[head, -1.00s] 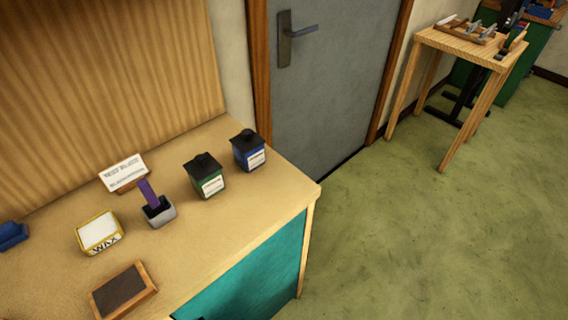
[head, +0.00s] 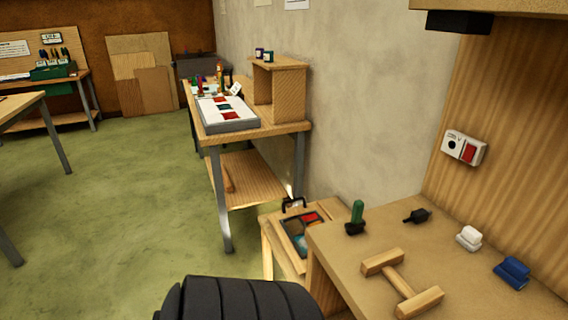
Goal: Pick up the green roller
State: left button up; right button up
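A green upright piece (head: 357,212) stands in a small dark base on the far left corner of the right-hand wooden bench (head: 345,257). It is the only clearly green handle-like thing on this bench. It is small, and I cannot tell for sure that it is the green roller. Nothing touches it. Neither of my grippers shows in the head view.
Green floor (head: 120,210) is open to the left.

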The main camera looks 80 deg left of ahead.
aim_at(357, 224)
jog(key=u, duration=2)
jog(key=i+j+z, duration=0.55)
jog(key=j+z, duration=0.15)
